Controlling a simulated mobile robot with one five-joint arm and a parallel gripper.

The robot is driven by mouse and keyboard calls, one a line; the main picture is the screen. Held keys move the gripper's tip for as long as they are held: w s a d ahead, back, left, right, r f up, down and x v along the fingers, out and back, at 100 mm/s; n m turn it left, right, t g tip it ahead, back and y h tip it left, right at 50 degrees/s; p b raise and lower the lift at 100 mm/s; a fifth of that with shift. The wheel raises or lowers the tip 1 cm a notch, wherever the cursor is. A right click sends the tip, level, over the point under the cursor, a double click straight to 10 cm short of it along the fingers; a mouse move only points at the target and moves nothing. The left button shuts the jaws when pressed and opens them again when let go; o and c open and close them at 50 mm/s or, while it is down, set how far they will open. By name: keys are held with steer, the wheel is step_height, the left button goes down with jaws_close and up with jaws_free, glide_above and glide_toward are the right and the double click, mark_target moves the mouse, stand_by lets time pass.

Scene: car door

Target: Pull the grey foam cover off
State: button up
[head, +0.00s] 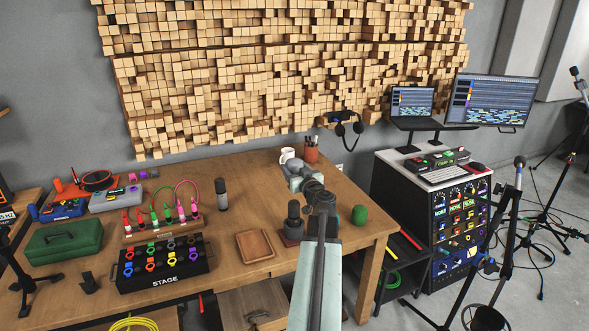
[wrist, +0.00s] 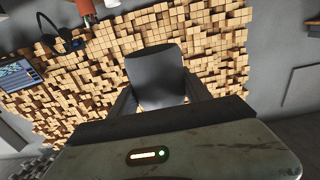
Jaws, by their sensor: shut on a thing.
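My gripper shows in the wrist view (wrist: 157,92) with its two dark fingers on either side of the smooth dark grey foam cover (wrist: 155,72). It is shut on the cover, which is seen against the wooden wall panel. In the head view my gripper (head: 297,172) is above the back right part of the table, pointing away toward the wall. The cover cannot be made out clearly there. A dark upright piece (head: 293,212) stands on a dark red base just below and left of my arm. Whether it belongs with the cover, I cannot tell.
A white mug (head: 287,155) and a brown pen cup (head: 311,151) stand just beyond my gripper.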

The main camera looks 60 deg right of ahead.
steer(key=shift+r+p, duration=1.3)
steer(key=shift+r, duration=0.2)
steer(key=shift+f, duration=0.1)
